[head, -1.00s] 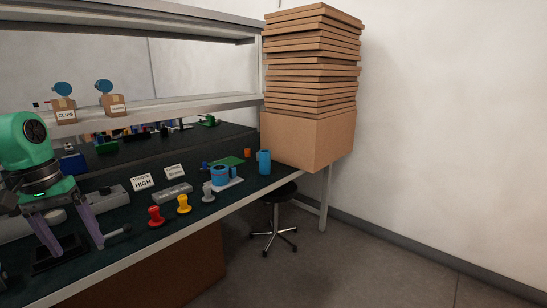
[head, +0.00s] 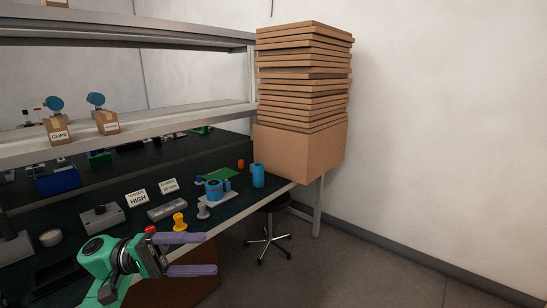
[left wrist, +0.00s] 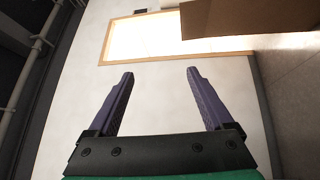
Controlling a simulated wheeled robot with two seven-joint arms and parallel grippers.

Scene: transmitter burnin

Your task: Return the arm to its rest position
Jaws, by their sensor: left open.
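My left gripper (head: 211,253) is at the lower left of the head view, in front of the bench's front edge. Its two purple fingers point to the right, spread apart with nothing between them. In the left wrist view the open fingers (left wrist: 160,73) face a pale wall. The green and black wrist covers part of the bench front, and only the top of a red knob (head: 150,229) shows behind it. My right gripper is not in view.
The dark bench (head: 240,200) holds a yellow knob (head: 179,222), a grey knob (head: 203,211), a blue device (head: 213,190) and a blue cylinder (head: 258,176). Stacked cardboard (head: 300,150) stands at its far end. A stool (head: 268,238) is beneath; the floor to the right is clear.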

